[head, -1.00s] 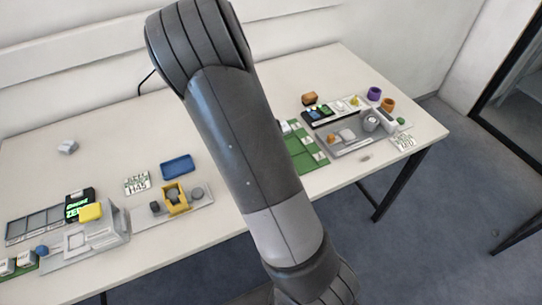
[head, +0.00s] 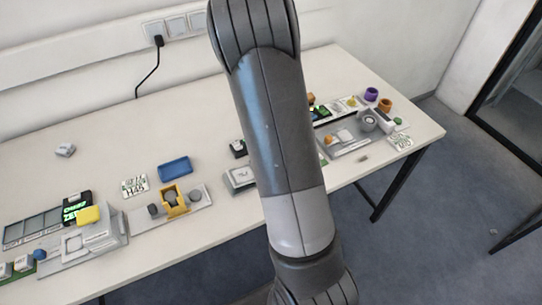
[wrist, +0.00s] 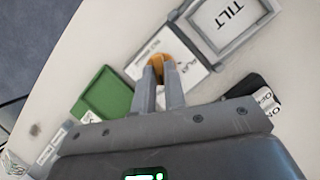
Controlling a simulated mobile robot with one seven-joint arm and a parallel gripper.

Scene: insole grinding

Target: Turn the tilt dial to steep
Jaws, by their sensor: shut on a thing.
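In the wrist view the tilt dial, an orange-brown knob (wrist: 163,62), stands on a white label plate (wrist: 187,74). Part of the plate's print reads "TILT" and another part seems to read "FLAT". My gripper (wrist: 161,76) is shut on the knob, with a fingertip on either side. The fingers hide part of the knob, and I cannot tell which mark it points to. A grey frame with a white "TILT" panel (wrist: 228,18) lies beyond the plate to the upper right. In the head view my arm hides the gripper and dial.
A green tray (wrist: 105,96) lies close left of the fingers, and a black block with white labels (wrist: 258,97) lies right. On the table (head: 105,112) are a blue tray (head: 175,168), a yellow holder (head: 174,200) and a grey box (head: 239,179).

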